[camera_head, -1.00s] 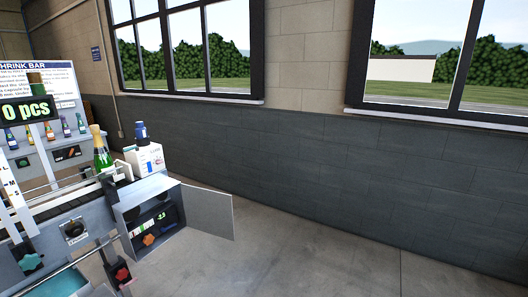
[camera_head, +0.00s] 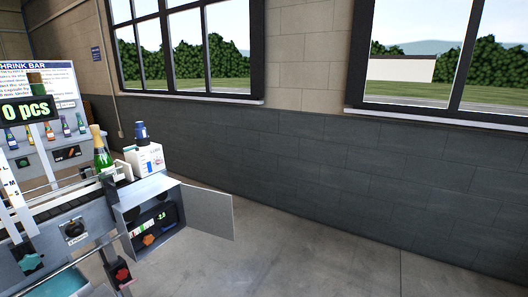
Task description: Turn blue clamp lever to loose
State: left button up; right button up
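The capsuling machine (camera_head: 75,205) stands at the left edge of the head view. A teal star-shaped knob (camera_head: 30,262) sits on its front at the lower left. A red knob (camera_head: 122,274) on a dark block sits to the right of it, lower down. An orange-red knob (camera_head: 149,240) shows inside the open cabinet (camera_head: 128,215). I cannot pick out a clearly blue clamp lever among these small parts. Neither of my grippers shows in this view.
The cabinet's grey door (camera_head: 207,210) stands open to the right. A green bottle (camera_head: 102,150) and a white box (camera_head: 150,159) stand on the machine. A counter sign (camera_head: 28,110) reads "0 pcs". The concrete floor (camera_head: 300,262) to the right is clear up to the wall.

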aim_at(164, 230)
jog(key=i+l+u, duration=0.15)
jog(key=i+u, duration=0.2)
jog(key=i+l+u, duration=0.25)
jog(key=i+u, duration=0.15)
jog(key=i, duration=0.15)
jog(key=i+l+u, duration=0.75)
jog(key=l, duration=0.15)
jog(key=i+l+u, duration=0.2)
jog(key=l+u, duration=0.15)
jog(key=l, duration=0.2)
jog(key=i+l+u, duration=0.2)
jog(key=l+u, duration=0.2)
jog(key=l, duration=0.2)
jog(key=i+l+u, duration=0.1)
jog(key=l+u, duration=0.25)
jog(key=l, duration=0.3)
jog(key=l+u, duration=0.4)
jog(key=l, duration=0.3)
